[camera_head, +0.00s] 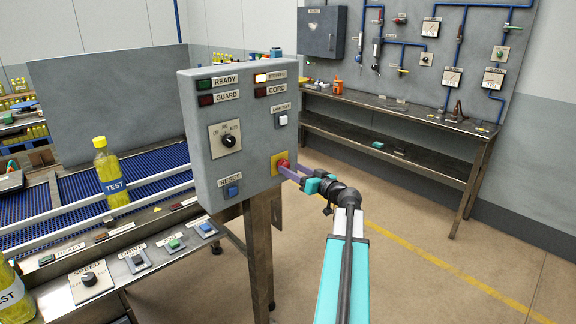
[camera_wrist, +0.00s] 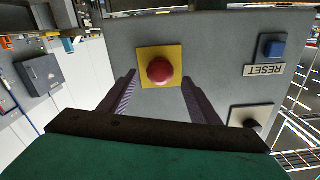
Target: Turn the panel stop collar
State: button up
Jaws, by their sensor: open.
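The panel stop is a red mushroom button (camera_head: 281,162) on a yellow square plate, low on the right of the grey control panel (camera_head: 207,150). In the wrist view the red button (camera_wrist: 160,70) shows whole, its collar face-on. My gripper (camera_head: 284,171) is open, its two purple fingers reaching toward the button. In the wrist view the fingertips stand on either side of the button, with gaps between them and it. They partly hide the button in the head view. Whether the fingertips touch the panel I cannot tell. The STOPPED lamp (camera_head: 270,77) looks lit.
The panel also carries a selector knob (camera_head: 229,140), a blue RESET button (camera_head: 232,190) and a LAMP TEST button (camera_head: 282,120). A conveyor (camera_head: 75,200) with a yellow bottle (camera_head: 108,175) lies left. A workbench (camera_head: 400,120) stands behind right. The floor right of the arm is clear.

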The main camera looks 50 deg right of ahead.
jog(key=shift+w+d+p, duration=0.1)
jog(key=shift+w+p, duration=0.25)
jog(key=shift+w, duration=1.05)
jog(key=shift+c, duration=0.5)
